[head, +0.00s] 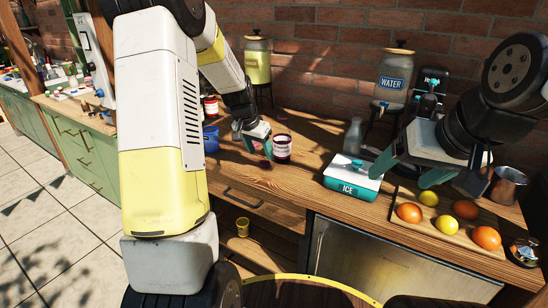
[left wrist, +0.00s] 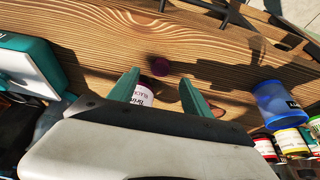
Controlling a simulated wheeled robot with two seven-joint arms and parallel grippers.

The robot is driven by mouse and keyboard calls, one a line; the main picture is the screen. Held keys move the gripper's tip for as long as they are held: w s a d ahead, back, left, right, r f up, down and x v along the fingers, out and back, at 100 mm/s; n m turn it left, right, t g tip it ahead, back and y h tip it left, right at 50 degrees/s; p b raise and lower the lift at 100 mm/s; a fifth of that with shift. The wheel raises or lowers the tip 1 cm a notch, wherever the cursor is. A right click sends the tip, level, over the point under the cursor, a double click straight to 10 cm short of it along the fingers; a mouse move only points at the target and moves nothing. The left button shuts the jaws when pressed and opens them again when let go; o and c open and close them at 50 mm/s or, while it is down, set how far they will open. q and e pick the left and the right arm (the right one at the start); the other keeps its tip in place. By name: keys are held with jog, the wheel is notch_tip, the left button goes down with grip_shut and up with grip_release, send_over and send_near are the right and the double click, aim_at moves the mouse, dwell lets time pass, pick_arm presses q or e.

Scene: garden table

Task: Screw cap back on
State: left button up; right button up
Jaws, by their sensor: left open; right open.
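A jar with a white label and dark contents (head: 282,149) stands on the wooden table (head: 235,172). A small dark purple-red cap (head: 264,165) lies on the table apart from it, just left of the jar. The left wrist view also shows the cap (left wrist: 160,67) on bare wood, and part of the jar (left wrist: 142,96) beside one finger. My left gripper (head: 257,141) is open and empty, just left of the jar and above the cap; its fingers (left wrist: 160,90) frame the cap loosely. My right gripper (head: 410,172) is open and empty, above the right part of the table.
A blue cup (head: 210,139) stands left of my left gripper; it also shows in the left wrist view (left wrist: 275,103). An ice box (head: 352,181) and a glass bottle (head: 353,136) stand to the right. A board with fruit (head: 437,226) lies near the front right edge.

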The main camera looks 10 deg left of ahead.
aim_at(264, 163)
pick_arm(q)
jog(key=shift+x, duration=2.65)
grip_shut()
